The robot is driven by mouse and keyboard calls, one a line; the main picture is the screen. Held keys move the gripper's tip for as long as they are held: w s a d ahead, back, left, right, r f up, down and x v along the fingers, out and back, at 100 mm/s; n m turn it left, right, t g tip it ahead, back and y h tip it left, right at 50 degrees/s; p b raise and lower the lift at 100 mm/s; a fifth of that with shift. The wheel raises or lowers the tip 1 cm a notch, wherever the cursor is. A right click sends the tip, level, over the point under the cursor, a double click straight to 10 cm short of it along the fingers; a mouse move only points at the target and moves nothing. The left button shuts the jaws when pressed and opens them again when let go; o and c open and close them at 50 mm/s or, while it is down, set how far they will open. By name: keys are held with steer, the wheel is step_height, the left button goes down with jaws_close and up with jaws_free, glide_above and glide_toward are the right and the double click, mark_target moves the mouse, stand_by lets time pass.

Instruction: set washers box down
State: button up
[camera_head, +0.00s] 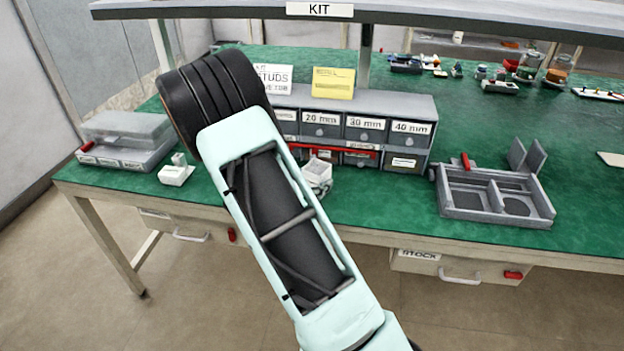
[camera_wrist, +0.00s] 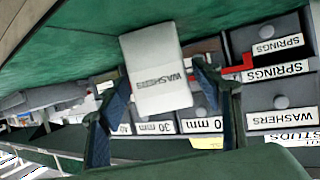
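The washers box (camera_wrist: 156,62) is a small white box with "WASHERS" printed on it, upside down in the wrist view. My gripper (camera_wrist: 162,78) has its two dark fingers at opposite sides of the box, close against it, and appears shut on it. In the head view a small white box (camera_head: 318,172), which looks like the same one, shows just right of my arm, low in front of the drawer cabinet; my gripper is mostly hidden there. I cannot tell whether the box touches the green bench top (camera_head: 380,200).
The grey drawer cabinet (camera_head: 423,146) with labelled drawers stands close behind the box. A clear-lidded case (camera_head: 125,140) and a small white item (camera_head: 176,172) are at the left. A grey tray fixture (camera_head: 495,214) stands at the right. Bench top is bare between cabinet and fixture.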

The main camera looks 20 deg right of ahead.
steer(key=shift+r, duration=0.3)
steer(key=p+v, duration=0.1)
steer(key=v, duration=1.1)
steer(key=shift+w+f, duration=0.1)
